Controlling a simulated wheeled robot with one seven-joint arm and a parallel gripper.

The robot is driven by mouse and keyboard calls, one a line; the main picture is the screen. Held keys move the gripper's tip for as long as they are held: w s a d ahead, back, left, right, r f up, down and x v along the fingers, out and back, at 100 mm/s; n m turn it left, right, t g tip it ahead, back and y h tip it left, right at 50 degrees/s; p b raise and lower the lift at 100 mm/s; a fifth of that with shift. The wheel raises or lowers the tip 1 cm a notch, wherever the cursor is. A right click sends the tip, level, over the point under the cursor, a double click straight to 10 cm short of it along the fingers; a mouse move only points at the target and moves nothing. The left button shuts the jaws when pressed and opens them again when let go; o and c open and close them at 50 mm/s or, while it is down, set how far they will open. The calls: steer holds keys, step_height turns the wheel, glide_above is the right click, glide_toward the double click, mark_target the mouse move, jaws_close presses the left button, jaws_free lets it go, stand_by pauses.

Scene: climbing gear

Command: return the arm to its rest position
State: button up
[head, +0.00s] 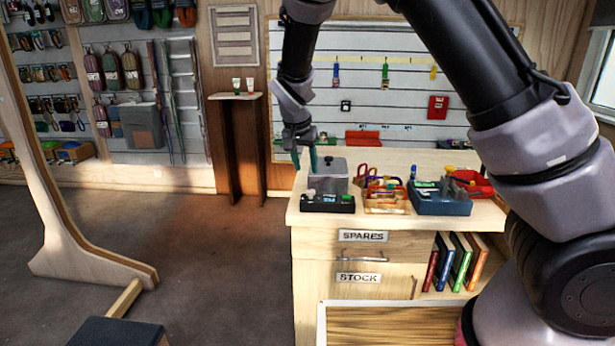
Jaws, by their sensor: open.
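My arm reaches in from the right, bends at the top of the head view and comes down over the counter. My gripper (304,162) points downward at the left side of the counter top (297,207). Its teal fingers are apart with nothing visible between them. It hangs just behind and left of a grey metal box (328,176); I cannot tell whether they touch.
A black device (327,203), an orange tray (387,207) and a blue bin (440,203) crowd the counter. Below are a drawer marked SPARES (362,236) and several books.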

steer(key=shift+s+r, duration=0.2)
steer(key=shift+r, duration=0.3)
steer(key=s+d+r+m+y, duration=0.1)
steer(key=s+d+r+y, duration=0.15)
steer(key=d+r, duration=0.55)
steer(key=s+d+r+y, duration=0.1)
steer(key=s+d+r, duration=0.4)
steer(key=d, duration=0.5)
steer(key=s+d+r+t, duration=0.1)
steer(key=s+d+r, duration=0.3)
steer(key=s, duration=0.4)
steer(key=s+d+r+t, duration=0.2)
steer(key=s+d+r, duration=0.3)
steer(key=s, duration=0.3)
steer(key=shift+d+r, duration=0.3)
steer(key=shift+d, duration=0.45)
